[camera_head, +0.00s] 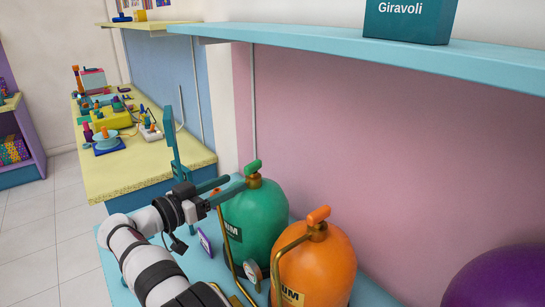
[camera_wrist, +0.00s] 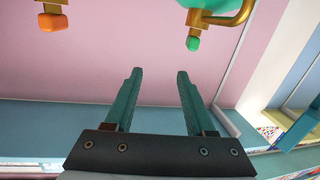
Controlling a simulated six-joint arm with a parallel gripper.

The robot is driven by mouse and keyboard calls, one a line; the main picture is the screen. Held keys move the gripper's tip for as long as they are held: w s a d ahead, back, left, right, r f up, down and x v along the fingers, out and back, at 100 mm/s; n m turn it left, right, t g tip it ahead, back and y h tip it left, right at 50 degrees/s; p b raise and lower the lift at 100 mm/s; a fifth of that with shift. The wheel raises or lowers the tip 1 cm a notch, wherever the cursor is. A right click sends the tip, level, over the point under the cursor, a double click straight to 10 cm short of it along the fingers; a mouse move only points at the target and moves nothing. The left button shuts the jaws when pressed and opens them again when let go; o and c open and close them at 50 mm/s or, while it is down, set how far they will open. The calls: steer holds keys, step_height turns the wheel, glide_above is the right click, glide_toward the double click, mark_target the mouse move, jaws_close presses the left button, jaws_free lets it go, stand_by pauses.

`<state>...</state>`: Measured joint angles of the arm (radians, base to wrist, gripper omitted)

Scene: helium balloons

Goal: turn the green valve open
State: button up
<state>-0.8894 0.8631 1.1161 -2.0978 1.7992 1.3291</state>
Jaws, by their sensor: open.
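The green valve (camera_head: 253,167) is a small green handle on the brass neck on top of the green helium tank (camera_head: 258,222). In the wrist view the green valve (camera_wrist: 193,43) shows beyond the fingertips, near the top and right of centre, with part of the green tank (camera_wrist: 198,4) above it. My gripper (camera_head: 237,184) is open and empty, its two teal fingers close to the tank's neck in the head view. In the wrist view my gripper (camera_wrist: 159,71) has a clear gap between its fingers, and the valve appears apart from them.
An orange tank (camera_head: 325,265) with an orange valve (camera_head: 318,214) stands beside the green one; that valve (camera_wrist: 53,21) also shows in the wrist view. A pressure gauge (camera_head: 252,271) sits in front. A blue shelf (camera_head: 400,57) runs above. A purple balloon (camera_head: 505,278) is at right.

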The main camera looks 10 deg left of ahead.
steer(key=t+y, duration=0.1)
steer(key=t, duration=0.1)
glide_toward(246, 172)
steer(key=x, duration=1.2)
steer(key=shift+w, duration=0.1)
jaws_close()
